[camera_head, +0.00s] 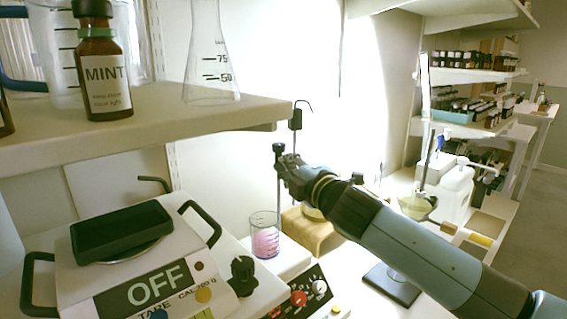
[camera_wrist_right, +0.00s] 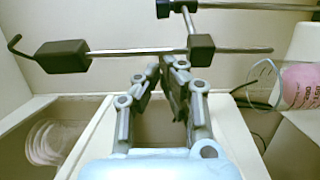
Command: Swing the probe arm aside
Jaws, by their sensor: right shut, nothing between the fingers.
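The probe arm is a thin metal rod with a black block and bent tip at its far end (camera_head: 296,119). In the right wrist view the rod runs across the picture, with the black block (camera_wrist_right: 62,56) at left and a black clamp (camera_wrist_right: 201,50) right of centre. In the head view a black knob (camera_head: 279,148) tops an upright rod beside my right gripper (camera_head: 284,164). The gripper is shut and empty. In the wrist view its fingertips (camera_wrist_right: 168,66) meet near the rod, just left of the clamp; whether they touch it I cannot tell. My left gripper is out of view.
A beaker of pink liquid (camera_head: 265,240) stands below the gripper, beside the red-knobbed control unit (camera_head: 298,298). A scale reading OFF (camera_head: 150,285) is at left. A shelf edge (camera_head: 270,122) with a MINT bottle (camera_head: 104,75) and flask (camera_head: 211,65) hangs above left.

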